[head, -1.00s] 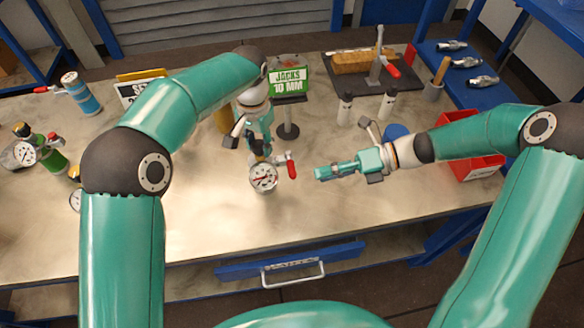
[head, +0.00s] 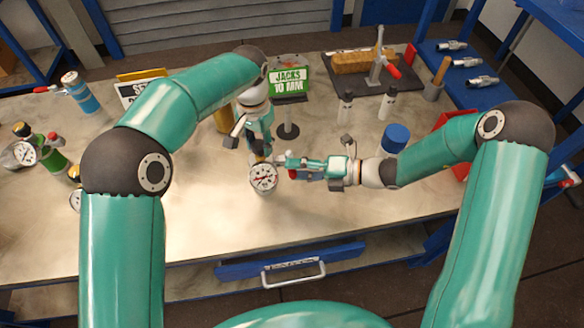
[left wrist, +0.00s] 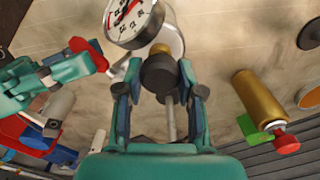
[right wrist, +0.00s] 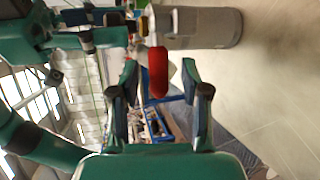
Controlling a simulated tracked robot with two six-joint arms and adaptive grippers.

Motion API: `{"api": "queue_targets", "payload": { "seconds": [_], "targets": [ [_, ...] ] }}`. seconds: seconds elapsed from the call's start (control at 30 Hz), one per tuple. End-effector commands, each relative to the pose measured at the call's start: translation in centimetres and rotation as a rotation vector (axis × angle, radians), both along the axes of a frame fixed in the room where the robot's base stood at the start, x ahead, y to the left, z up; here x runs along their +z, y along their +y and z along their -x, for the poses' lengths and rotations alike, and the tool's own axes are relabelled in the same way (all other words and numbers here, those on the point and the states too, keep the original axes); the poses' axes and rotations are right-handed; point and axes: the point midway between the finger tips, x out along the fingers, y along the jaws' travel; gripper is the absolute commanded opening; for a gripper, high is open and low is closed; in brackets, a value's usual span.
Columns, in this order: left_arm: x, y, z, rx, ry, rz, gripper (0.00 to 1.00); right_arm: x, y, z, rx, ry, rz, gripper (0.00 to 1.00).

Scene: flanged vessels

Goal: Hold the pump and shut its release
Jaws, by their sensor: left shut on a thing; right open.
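The pump has a grey body, a white dial gauge (head: 263,178) and a red release lever (head: 292,174). It stands upright on the bench. My left gripper (head: 258,150) is shut on the pump's dark neck, which shows between its fingers in the left wrist view (left wrist: 158,72). My right gripper (head: 284,162) is open at the lever. In the right wrist view the red lever (right wrist: 158,72) lies between the open fingers, with the grey pump body (right wrist: 205,27) beyond. The lever also shows by the right fingertips in the left wrist view (left wrist: 88,52). Finger contact with it is unclear.
A green "JACKS 10 MM" sign (head: 289,80) stands behind the pump. White bottles (head: 387,105), a blue round piece (head: 396,137) and a red bin (head: 456,122) are right. A blue cylinder (head: 80,95) and other gauged vessels are left. The front bench is clear.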

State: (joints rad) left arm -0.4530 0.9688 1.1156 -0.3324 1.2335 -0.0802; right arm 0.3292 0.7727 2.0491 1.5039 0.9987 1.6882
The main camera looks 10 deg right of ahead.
Motion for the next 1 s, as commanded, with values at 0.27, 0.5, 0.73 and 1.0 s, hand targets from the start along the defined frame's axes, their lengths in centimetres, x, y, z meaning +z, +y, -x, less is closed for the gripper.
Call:
{"api": "queue_targets", "payload": {
  "seconds": [0.27, 0.5, 0.73, 1.0],
  "targets": [
    [0.01, 0.02, -0.03, 0.000, -0.001, 0.000, 0.00, -0.38, 1.46, -0.59, 0.000, 0.000, 0.000, 0.46],
    [0.00, 0.02, -0.03, 0.000, -0.001, -0.001, 0.00, -0.38, 1.45, -0.60, 0.000, 0.000, 0.000, 0.41],
    [0.00, 0.02, -0.03, 0.000, -0.001, -0.001, 0.00, -0.40, 1.43, -0.58, 0.000, 0.000, 0.000, 0.03],
    [0.01, 0.03, -0.02, 0.000, 0.000, 0.000, 0.00, -0.47, 1.40, -0.57, 0.000, 0.002, 0.001, 0.00]
  ]
}}
